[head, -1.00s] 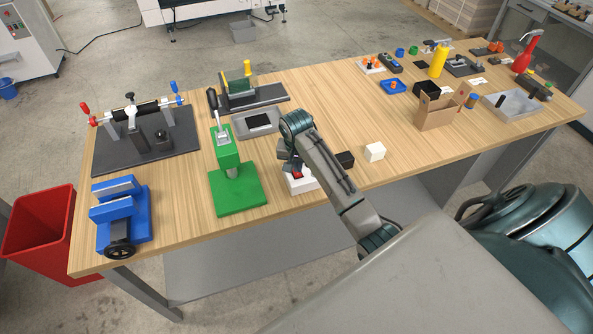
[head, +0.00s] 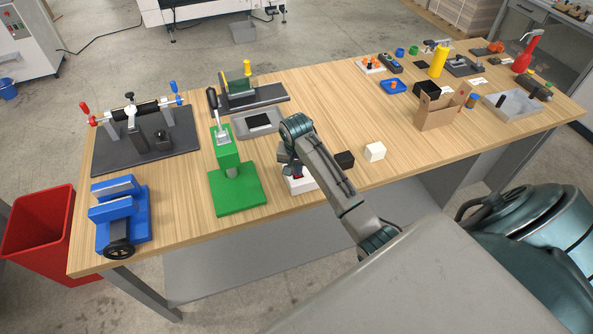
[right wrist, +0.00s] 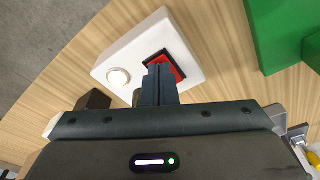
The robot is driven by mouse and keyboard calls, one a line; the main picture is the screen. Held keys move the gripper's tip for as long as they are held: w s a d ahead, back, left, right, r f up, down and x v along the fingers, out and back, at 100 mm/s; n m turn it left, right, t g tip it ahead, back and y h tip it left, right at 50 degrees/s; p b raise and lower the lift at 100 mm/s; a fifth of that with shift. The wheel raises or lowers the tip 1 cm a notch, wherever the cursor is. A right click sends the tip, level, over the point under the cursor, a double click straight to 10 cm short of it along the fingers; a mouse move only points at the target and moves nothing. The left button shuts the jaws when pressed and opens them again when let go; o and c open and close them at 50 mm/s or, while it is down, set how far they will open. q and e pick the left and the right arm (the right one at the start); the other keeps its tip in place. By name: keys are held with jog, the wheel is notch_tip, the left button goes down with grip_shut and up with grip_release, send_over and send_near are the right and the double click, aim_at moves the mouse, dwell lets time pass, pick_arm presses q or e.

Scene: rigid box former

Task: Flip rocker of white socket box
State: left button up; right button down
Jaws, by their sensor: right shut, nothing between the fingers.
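The white socket box (head: 301,184) stands near the front edge of the table, partly hidden behind my right arm in the head view. In the right wrist view the white socket box (right wrist: 125,50) shows a round pale socket or button on its left part and a red rocker (right wrist: 178,67) in a black frame on its right part. My right gripper (right wrist: 158,72) is shut, its fingertips over the edge of the red rocker; I cannot tell whether they touch it. In the head view my right gripper (head: 291,168) hangs just above the box. My left gripper is not in view.
A green press (head: 238,191) stands just left of the box. A black block (head: 344,160) and a white block (head: 375,152) lie to its right. A grey tray (head: 240,127) lies behind.

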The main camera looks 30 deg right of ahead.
jog(key=shift+r+p, duration=0.6)
jog(key=shift+r, duration=0.6)
notch_tip(320, 180, up, 5)
jog(key=shift+f, duration=0.2)
